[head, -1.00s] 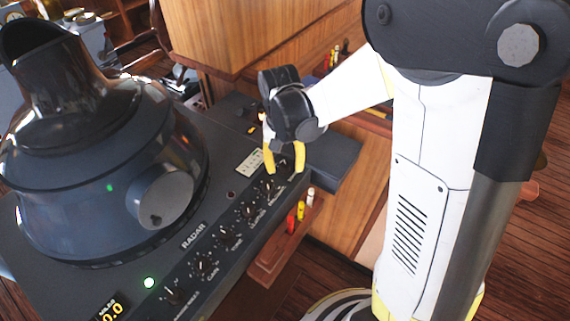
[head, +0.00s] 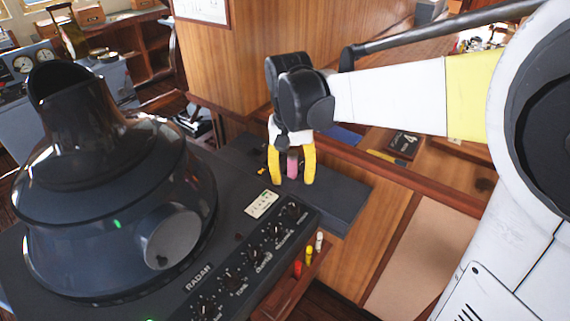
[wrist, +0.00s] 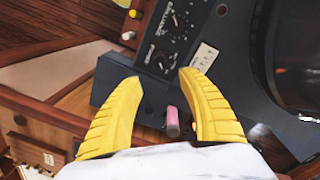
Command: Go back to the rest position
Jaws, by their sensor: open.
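My gripper (head: 292,182) has two yellow fingers pointing down, spread apart. It is above the far right end of the black radar console (head: 228,256). A small pink cylinder (head: 292,165) shows between the fingers in the head view. In the wrist view the pink cylinder (wrist: 172,122) also appears between the open fingers (wrist: 163,112), with gaps on both sides, and neither finger appears to touch it. What the cylinder is fixed to is hard to tell.
The big dark radar hood (head: 110,200) stands on the left of the console. A row of black knobs (head: 255,255) runs along the front edge. Red, yellow and white markers (head: 309,255) stand in a wooden rack. A wooden cabinet (head: 255,50) rises behind my gripper.

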